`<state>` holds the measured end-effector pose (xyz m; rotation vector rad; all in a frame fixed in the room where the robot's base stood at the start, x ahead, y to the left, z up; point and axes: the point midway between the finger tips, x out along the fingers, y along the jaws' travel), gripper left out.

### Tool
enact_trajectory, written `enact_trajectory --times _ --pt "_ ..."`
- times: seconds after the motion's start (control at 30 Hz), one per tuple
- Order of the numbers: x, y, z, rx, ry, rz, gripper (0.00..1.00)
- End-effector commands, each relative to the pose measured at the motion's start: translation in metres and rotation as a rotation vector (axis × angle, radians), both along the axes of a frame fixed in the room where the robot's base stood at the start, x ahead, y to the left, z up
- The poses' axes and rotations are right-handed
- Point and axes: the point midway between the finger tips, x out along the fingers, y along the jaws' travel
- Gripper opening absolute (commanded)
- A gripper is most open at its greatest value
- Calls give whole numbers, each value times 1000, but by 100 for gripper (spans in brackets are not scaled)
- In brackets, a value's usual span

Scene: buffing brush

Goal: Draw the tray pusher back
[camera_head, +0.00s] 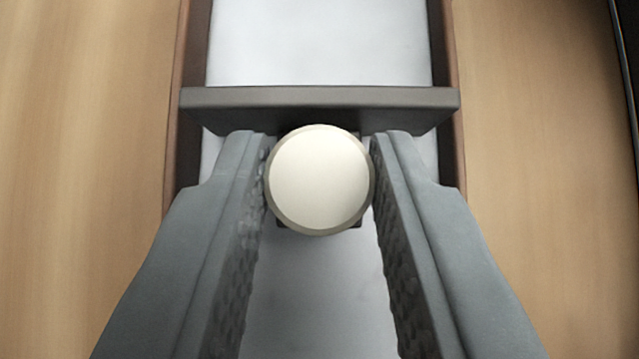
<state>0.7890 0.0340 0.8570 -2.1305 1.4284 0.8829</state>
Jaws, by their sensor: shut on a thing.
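The tray pusher shows as a dark grey crossbar (320,97) with a round cream knob (320,180) on its near side. The bar spans the tray from side to side and lies over its brown side walls (191,60). My gripper (320,170) is shut on the knob, with one grey finger against its left side and one against its right. The tray's pale floor (320,42) is bare beyond the bar. It also shows between my fingers on the near side. The knob hides most of the dark piece under it.
Light wooden table surface (80,180) lies clear on the left of the tray. More clear wood (545,180) lies on the right. A dark edge (628,70) runs along the far right of the picture.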

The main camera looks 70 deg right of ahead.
Motion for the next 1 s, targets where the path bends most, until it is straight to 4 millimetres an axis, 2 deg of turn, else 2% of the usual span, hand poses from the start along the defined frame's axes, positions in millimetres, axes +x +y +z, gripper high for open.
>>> enact_trajectory --times 0.1,0.3,0.77,0.8,0.9,1.0 --pt "-5 19 1 1 -1 1 0" --pt "-11 34 1 2 -2 1 0" --pt "-12 38 1 1 -2 -1 0" --pt "-12 38 1 1 -2 -1 28" --pt "-12 38 1 1 -2 -1 48" --pt "-12 38 0 1 -1 0 48"
